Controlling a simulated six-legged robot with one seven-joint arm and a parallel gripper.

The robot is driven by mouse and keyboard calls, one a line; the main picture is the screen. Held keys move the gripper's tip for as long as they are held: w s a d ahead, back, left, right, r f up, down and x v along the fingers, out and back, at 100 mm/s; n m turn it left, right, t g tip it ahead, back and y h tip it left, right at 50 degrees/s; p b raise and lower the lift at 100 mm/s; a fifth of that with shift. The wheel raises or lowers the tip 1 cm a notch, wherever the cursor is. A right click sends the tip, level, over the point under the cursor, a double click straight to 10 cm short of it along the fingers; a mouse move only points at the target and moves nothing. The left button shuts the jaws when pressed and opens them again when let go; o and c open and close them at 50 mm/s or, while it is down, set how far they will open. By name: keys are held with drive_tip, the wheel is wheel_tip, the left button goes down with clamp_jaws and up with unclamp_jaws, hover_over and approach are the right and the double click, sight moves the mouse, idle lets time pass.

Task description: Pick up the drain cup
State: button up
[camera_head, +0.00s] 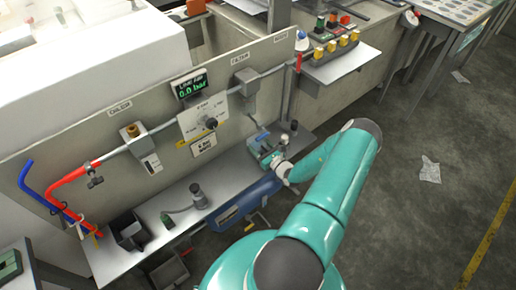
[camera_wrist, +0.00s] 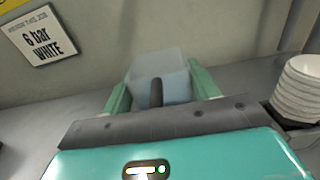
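A pale, translucent, box-like cup (camera_wrist: 158,66), which looks like the drain cup, is between the fingers of my gripper (camera_wrist: 158,88) in the wrist view. A dark upright rod shows in front of its middle. The two green fingers are apart, one along each side of the cup. I cannot tell whether they press on it. In the head view my gripper (camera_head: 272,157) is low at the right part of the grey shelf, beside a grey-blue block (camera_head: 262,145). The cup's lower part is hidden by my gripper body in the wrist view.
A dark bin (camera_head: 128,232) and a small fitting (camera_head: 198,195) are leftward. A white ribbed stack (camera_wrist: 298,92) stands close right of my gripper.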

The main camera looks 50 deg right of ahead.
drive_tip(key=shift+r, duration=0.1)
drive_tip(key=shift+c, duration=0.5)
drive_tip(key=shift+s+r, duration=0.15)
drive_tip(key=shift+r, duration=0.05)
wheel_tip(320, 180, up, 6)
drive_tip(key=s+a, duration=0.2)
drive_tip(key=s, duration=1.7)
drive_tip(key=shift+s+a+r, duration=0.15)
drive_tip(key=shift+s+r, duration=0.05)
drive_tip(key=shift+s, duration=0.1)
drive_tip(key=shift+s, duration=0.15)
